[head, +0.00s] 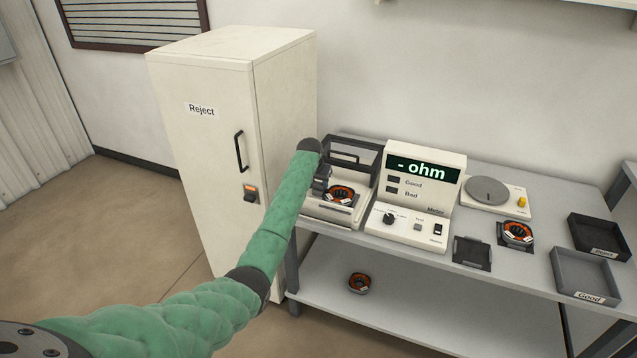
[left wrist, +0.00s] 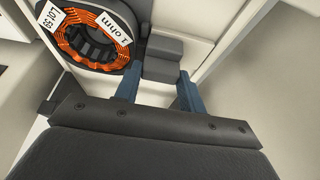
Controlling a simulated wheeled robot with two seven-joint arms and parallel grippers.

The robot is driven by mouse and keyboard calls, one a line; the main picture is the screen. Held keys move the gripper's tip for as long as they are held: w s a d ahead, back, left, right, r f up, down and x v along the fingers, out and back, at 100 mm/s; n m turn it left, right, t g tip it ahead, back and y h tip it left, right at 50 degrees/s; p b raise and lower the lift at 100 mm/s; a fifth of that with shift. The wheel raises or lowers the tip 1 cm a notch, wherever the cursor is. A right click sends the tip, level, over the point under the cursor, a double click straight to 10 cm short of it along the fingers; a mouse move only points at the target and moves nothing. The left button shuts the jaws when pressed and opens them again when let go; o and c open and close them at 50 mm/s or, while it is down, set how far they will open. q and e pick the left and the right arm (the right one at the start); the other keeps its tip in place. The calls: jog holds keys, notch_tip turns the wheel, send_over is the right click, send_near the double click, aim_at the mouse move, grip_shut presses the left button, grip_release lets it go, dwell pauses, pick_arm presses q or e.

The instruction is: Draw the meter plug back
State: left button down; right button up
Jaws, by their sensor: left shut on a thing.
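My left gripper (head: 321,181) is at the left side of the test fixture (head: 328,212), beside an orange-wound coil (head: 341,194) that sits in it. In the left wrist view its two blue fingers (left wrist: 157,77) reach to a dark grey stepped block (left wrist: 163,58), which looks like the meter plug, and are shut on it. I cannot tell whether the block touches the coil. The meter (head: 425,178) stands right of the fixture, its display showing "- ohm". My right gripper is out of view.
A white Reject cabinet (head: 209,150) stands left of the bench. On the bench are a small dark tray (head: 472,252), another coil (head: 517,233), a round-plate device (head: 488,191), a black tray (head: 598,236) and a grey Good tray (head: 585,274). A coil (head: 358,283) lies on the lower shelf.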

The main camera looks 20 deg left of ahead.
pick_arm(q)
jog(key=a, duration=0.3)
jog(key=shift+a+r, duration=0.1)
jog(key=shift+a, duration=0.25)
jog(key=c, duration=1.1)
grip_release()
jog(key=shift+a, duration=0.1)
jog(key=shift+o, duration=1.3)
jog(key=shift+a, duration=0.1)
jog(key=shift+s+r, duration=0.2)
jog(key=shift+r, duration=0.2)
jog(key=b+v, duration=0.1)
jog(key=v, duration=0.5)
jog(key=shift+s+r+b, duration=0.2)
jog(key=shift+r+b, duration=0.15)
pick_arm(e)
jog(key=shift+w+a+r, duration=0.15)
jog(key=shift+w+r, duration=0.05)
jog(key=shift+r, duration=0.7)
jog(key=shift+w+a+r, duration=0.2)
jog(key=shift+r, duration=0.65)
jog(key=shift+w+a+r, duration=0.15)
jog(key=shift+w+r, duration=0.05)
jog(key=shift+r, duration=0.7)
